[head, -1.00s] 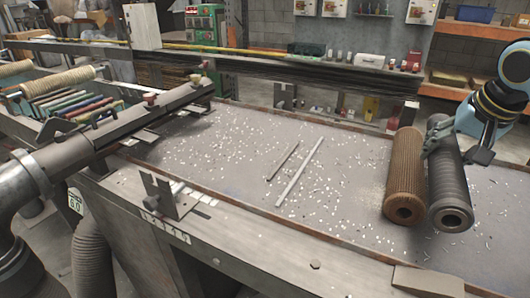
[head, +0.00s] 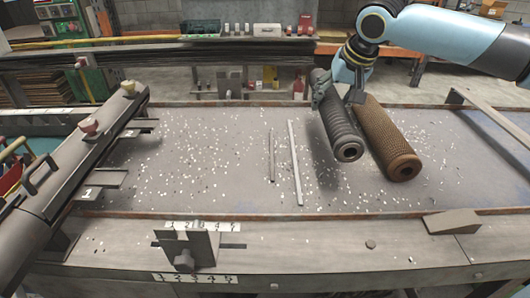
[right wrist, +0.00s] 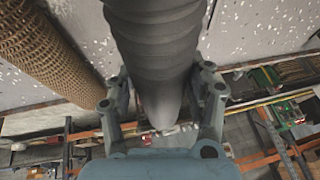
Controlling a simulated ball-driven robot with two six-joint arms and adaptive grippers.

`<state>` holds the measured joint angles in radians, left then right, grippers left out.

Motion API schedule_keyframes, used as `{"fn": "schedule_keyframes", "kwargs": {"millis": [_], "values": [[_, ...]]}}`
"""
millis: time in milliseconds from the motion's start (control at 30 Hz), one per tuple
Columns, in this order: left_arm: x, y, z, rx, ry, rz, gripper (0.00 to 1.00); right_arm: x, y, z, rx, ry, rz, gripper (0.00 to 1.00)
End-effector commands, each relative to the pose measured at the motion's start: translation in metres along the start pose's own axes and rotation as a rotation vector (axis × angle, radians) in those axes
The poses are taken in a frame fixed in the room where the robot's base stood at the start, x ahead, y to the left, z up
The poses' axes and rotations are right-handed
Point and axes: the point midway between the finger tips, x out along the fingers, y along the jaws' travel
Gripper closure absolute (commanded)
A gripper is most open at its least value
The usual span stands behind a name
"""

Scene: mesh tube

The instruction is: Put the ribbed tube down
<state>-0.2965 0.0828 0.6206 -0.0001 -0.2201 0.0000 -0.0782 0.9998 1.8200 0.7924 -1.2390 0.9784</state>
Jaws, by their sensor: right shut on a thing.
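The ribbed tube (head: 340,128) is dark grey, with an open end facing the front of the bench. My right gripper (head: 338,94) is shut on it near its far end, one finger on each side. In the right wrist view the ribbed tube (right wrist: 158,45) runs between the two fingers of the gripper (right wrist: 161,82). The tube is over the grey bench top, just left of the brown mesh tube (head: 392,143). I cannot tell whether its underside touches the bench. My left gripper is not in view.
The mesh tube also shows at the left in the right wrist view (right wrist: 45,50). Two thin rods (head: 295,165) lie left of the ribbed tube among scattered white chips. A wedge-shaped block (head: 452,221) sits on the front edge. The bench top (head: 220,150) is otherwise open.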

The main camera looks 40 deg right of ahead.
Motion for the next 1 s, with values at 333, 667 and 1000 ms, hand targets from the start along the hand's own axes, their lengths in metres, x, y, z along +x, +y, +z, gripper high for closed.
{"fn": "schedule_keyframes", "kwargs": {"millis": [333, 667, 1000], "values": [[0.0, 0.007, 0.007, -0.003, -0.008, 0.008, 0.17, 0.016, -0.015, 0.01, 0.005, -0.002, -0.011, 0.88], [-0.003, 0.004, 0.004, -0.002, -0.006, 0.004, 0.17, 0.065, -0.077, 0.033, 0.003, -0.004, -0.007, 0.88], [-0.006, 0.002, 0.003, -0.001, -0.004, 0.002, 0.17, 0.096, -0.091, 0.046, -0.001, -0.004, 0.001, 0.88]]}}
